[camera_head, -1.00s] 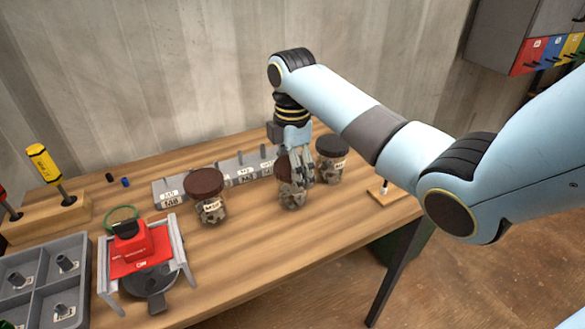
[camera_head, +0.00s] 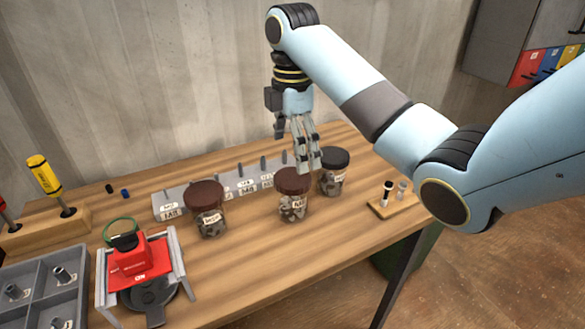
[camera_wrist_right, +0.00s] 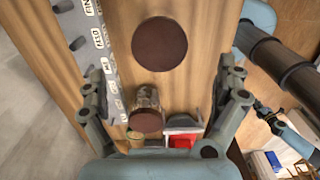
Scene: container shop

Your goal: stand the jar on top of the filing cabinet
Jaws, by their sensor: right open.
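Three lidded glass jars of small parts stand upright on the wooden bench: a brown-lidded jar at left (camera_head: 209,210), a brown-lidded jar in the middle (camera_head: 293,197) and a black-lidded jar at right (camera_head: 334,174). My right gripper (camera_head: 308,166) is open and empty just above and behind the middle jar. In the right wrist view, a large brown lid (camera_wrist_right: 160,44) shows beyond the open fingers, with another brown-lidded jar (camera_wrist_right: 146,112) between them. I cannot pick out the filing cabinet for certain.
A grey labelled rack (camera_head: 171,205) runs behind the jars. A red device (camera_head: 140,258) in a grey stand, a compartment tray (camera_head: 42,277) and a screwdriver block (camera_head: 75,222) are at left. A small wooden peg stand (camera_head: 385,208) is at right. A grey cabinet (camera_head: 497,35) with coloured fronts is top right.

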